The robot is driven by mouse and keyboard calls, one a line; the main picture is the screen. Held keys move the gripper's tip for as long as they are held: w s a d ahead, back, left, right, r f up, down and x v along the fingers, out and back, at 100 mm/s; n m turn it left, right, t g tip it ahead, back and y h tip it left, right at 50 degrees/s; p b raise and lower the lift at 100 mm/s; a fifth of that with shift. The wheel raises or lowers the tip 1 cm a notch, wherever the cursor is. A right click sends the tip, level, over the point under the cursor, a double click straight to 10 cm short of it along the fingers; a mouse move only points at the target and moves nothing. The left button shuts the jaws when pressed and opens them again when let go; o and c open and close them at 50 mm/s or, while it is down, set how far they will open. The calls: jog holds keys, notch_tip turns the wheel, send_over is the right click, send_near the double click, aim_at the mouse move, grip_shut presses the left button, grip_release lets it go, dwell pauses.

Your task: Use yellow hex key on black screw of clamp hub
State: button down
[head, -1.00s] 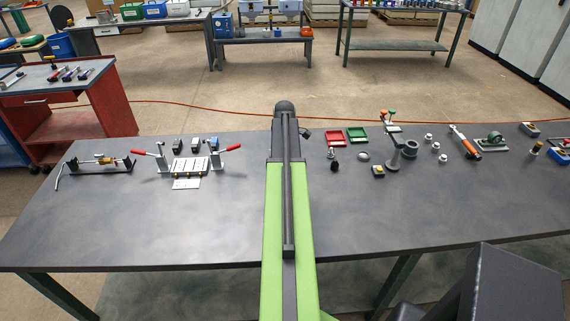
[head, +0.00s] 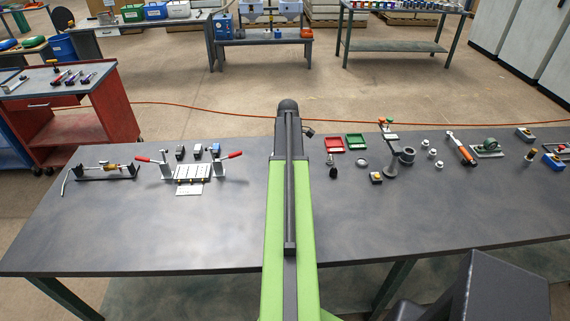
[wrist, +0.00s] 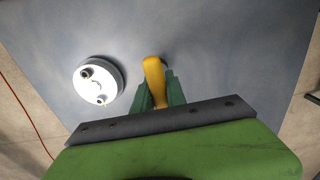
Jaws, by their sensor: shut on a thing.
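My gripper (wrist: 160,100) shows in the wrist view with its green fingers shut on a yellow handle, which I take to be the yellow hex key (wrist: 153,75). The key's far end is hidden or too small to tell. A white round part (wrist: 113,68) with two small round fittings on its face lies to the left of the fingers, apart from them. I cannot tell whether it is the clamp hub, and I cannot make out a black screw. In the head view, my own arm hides the gripper and the key.
The grey workbench (head: 150,240) is clear along its front. A fixture with red-handled clamps (head: 193,173) stands on the left. Red (head: 334,144) and green (head: 356,141) trays, a dark upright stand (head: 390,165) and an orange-handled tool (head: 461,147) stand right of my arm.

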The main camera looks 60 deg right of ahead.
jog(key=s+d+r+p, duration=0.1)
jog(key=s+r+p, duration=0.4)
jog(key=s, duration=0.5)
jog(key=shift+s+r, duration=0.2)
jog(key=shift+r, duration=0.35)
jog(key=shift+d, duration=0.15)
jog(key=c, duration=2)
grip_release()
jog(key=shift+c, duration=0.2)
grip_shut()
